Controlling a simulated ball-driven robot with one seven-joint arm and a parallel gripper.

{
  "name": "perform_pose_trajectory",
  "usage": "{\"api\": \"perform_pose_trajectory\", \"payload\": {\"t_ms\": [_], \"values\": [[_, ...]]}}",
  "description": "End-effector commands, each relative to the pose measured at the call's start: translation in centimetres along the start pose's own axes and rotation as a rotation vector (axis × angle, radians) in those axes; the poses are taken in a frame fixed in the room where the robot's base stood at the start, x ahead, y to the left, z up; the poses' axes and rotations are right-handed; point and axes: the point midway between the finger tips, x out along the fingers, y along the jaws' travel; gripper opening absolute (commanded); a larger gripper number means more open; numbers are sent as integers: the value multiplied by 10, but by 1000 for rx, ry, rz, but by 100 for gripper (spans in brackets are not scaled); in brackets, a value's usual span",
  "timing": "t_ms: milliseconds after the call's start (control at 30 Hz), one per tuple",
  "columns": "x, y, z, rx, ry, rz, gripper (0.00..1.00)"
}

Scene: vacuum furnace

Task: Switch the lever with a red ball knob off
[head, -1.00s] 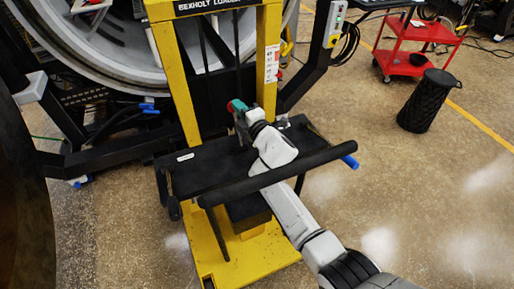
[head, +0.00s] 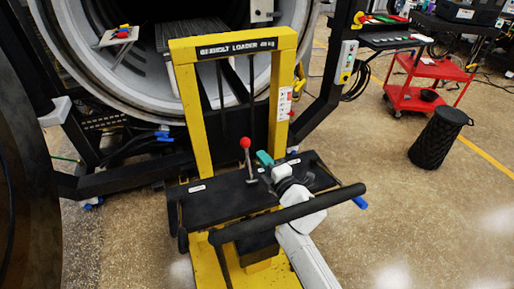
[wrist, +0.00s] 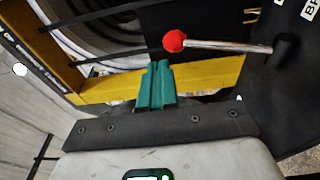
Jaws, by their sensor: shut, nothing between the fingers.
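The lever's red ball knob (head: 245,143) stands on a thin metal rod (head: 249,165) above the black platform of the yellow loader, close to upright in the head view. In the wrist view the red knob (wrist: 175,41) is at the left end of the silver rod (wrist: 225,47), which runs right to a black pivot (wrist: 286,47). My gripper (head: 264,158), with green fingers, is just right of the knob in the head view. In the wrist view its fingers (wrist: 157,67) are shut and empty, pointing just beside the knob, with a small gap visible.
The yellow loader frame (head: 187,110) rises behind the lever. A black push bar (head: 290,212) crosses in front, over my arm. The round furnace opening (head: 100,70) is behind. A red cart (head: 430,70) and black bin (head: 438,140) stand at the right.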

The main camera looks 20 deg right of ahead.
Motion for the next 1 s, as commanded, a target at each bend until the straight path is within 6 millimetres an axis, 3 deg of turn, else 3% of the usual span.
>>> {"api": "perform_pose_trajectory", "payload": {"t_ms": [100, 300, 1000], "values": [[-18, 2, 0, 1, -1, 0, 0], [-31, 1, 0, 2, 1, 1, 0], [-33, 0, 0, 1, 1, 1, 0]]}}
